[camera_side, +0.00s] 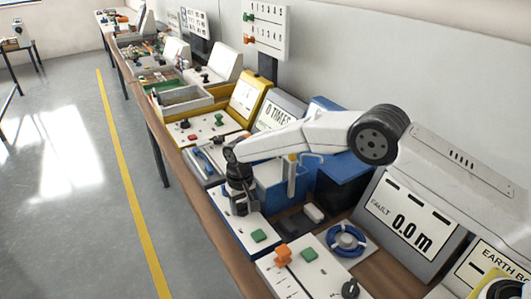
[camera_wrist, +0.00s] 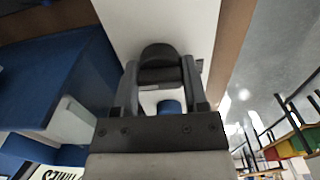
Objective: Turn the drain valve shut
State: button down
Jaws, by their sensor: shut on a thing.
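My gripper (camera_side: 240,200) points down over a white-topped panel with blue sides (camera_side: 262,222) in the side view. In the wrist view my gripper (camera_wrist: 160,78) has its two fingers on either side of a dark round knob (camera_wrist: 159,54), apparently the drain valve, and is shut on it. The knob stands on the white panel top (camera_wrist: 182,20). In the side view the fingers largely hide the knob, and I cannot read its turn angle. A small blue round part (camera_wrist: 168,106) shows between the fingers, nearer the palm.
A green button (camera_side: 258,236) is on the same panel, close to my gripper. A blue box (camera_side: 270,190) with a yellowish upright handle stands behind it. A panel with an orange knob (camera_side: 282,254) and a blue coiled ring (camera_side: 346,240) lie nearer the camera. The bench edge and open floor are left.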

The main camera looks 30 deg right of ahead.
aim_at(242, 203)
dwell(0.5)
jog(key=shift+c, duration=0.7)
grip_release()
jog(key=shift+r, duration=0.1)
jog(key=shift+r, duration=3.85)
